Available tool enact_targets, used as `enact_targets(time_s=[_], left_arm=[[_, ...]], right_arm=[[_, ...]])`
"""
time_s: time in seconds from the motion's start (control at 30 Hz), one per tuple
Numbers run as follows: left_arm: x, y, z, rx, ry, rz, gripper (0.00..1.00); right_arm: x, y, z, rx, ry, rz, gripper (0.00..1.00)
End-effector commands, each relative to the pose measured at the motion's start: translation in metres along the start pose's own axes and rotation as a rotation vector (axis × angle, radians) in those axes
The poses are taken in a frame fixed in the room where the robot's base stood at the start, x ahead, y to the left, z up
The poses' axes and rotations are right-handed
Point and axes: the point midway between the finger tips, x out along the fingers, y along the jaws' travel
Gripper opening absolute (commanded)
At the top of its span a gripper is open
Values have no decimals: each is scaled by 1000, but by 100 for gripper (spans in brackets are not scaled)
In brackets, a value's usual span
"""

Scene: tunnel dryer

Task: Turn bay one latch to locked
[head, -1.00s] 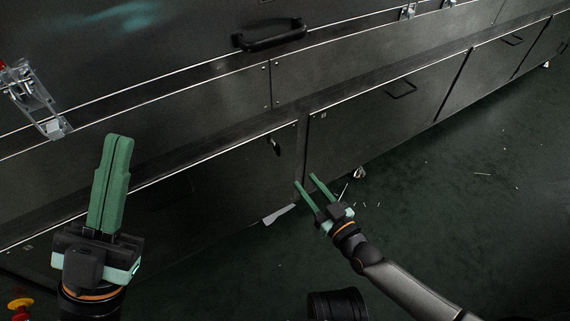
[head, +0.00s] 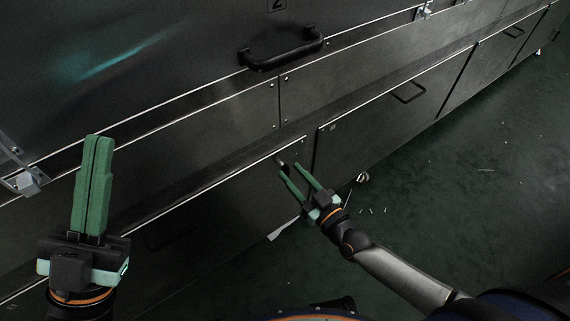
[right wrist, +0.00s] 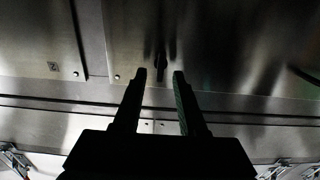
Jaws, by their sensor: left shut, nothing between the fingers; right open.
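A small dark latch (head: 281,160) sits near the top right corner of the lower left door (head: 225,200) in the head view. It also shows, dark and upright, in the right wrist view (right wrist: 160,62). My right gripper (head: 290,167) is open, its two green fingertips just short of the latch. In the right wrist view the latch appears between and beyond the fingertips (right wrist: 160,74); I see no contact. My left gripper (head: 98,140) is shut and empty at the left, pointing up, well apart from the latch. The latch's exact angle is too dark to read.
A black bar handle (head: 282,50) stands out from the upper panel. The neighbouring lower door (head: 385,110) has its own pull handle (head: 408,93). A metal toggle clasp (head: 22,180) is at the left edge. The dark green floor (head: 440,200) has scattered light bits.

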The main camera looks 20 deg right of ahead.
Motion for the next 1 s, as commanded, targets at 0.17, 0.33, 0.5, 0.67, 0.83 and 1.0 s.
enact_targets(time_s=[0.17,0.33,0.5,0.67,0.83,1.0], left_arm=[[-1,0,1,0,-1,0,0],[-1,1,1,0,-2,0,0],[-1,1,1,-1,-2,0,0],[-1,1,1,-2,-2,0,0],[-1,1,1,-2,-2,0,0],[-1,1,1,-3,-2,-1,0]], right_arm=[[0,0,0,0,-1,0,41],[0,0,0,1,0,0,41],[0,0,0,1,0,0,36],[0,0,0,1,0,0,18],[0,0,0,1,0,0,0],[0,0,0,1,0,0,0]])
